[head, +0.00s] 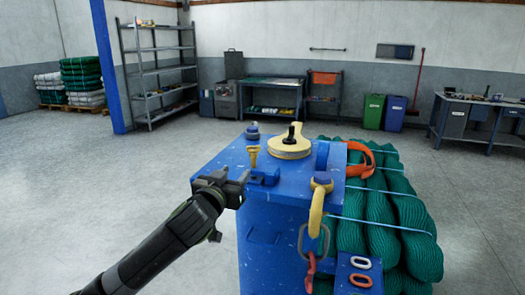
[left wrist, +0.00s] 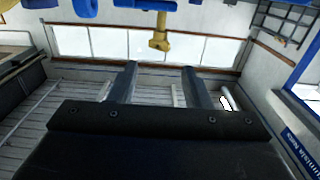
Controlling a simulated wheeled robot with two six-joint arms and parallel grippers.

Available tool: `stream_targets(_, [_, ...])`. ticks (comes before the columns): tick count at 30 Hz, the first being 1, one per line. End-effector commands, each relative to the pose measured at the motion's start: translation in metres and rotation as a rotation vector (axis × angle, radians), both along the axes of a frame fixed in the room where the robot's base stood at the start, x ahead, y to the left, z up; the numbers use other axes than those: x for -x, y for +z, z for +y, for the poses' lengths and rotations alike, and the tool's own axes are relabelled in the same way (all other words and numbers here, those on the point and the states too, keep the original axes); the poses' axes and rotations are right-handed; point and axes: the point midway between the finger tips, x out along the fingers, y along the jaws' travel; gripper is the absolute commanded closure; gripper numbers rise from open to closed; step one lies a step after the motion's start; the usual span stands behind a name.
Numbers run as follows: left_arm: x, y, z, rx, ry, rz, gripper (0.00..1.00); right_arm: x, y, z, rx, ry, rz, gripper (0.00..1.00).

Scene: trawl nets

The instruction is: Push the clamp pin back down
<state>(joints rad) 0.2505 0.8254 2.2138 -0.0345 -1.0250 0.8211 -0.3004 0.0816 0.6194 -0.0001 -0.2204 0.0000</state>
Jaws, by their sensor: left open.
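The clamp pin is yellow with a wide round head (head: 253,151). It stands upright in a blue clamp block (head: 264,176) on the left part of the blue stand's top (head: 225,163), its head well above the block. My left gripper (head: 244,183) is open and empty at the stand's left front corner, in front of the pin and apart from it. In the left wrist view, which looks upside down, the open fingers (left wrist: 158,82) show with nothing between them. The yellow pin (left wrist: 159,38) appears beyond the fingertips at the top. My right gripper is not in view.
Green net bundles (head: 405,210) lie to the right. Open floor (head: 90,190) lies to the left.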

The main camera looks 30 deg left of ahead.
Motion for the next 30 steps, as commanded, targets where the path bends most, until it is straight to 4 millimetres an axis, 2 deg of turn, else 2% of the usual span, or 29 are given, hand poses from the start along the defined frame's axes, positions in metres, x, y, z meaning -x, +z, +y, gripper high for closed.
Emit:
stream_targets(15, [-0.079, 0.002, 0.018, 0.001, 0.0, 0.002, 0.56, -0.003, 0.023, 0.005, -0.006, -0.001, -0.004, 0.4])
stream_targets(30, [-0.143, 0.001, 0.034, 0.0, 0.0, 0.002, 0.56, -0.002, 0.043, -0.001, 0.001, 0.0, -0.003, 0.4])
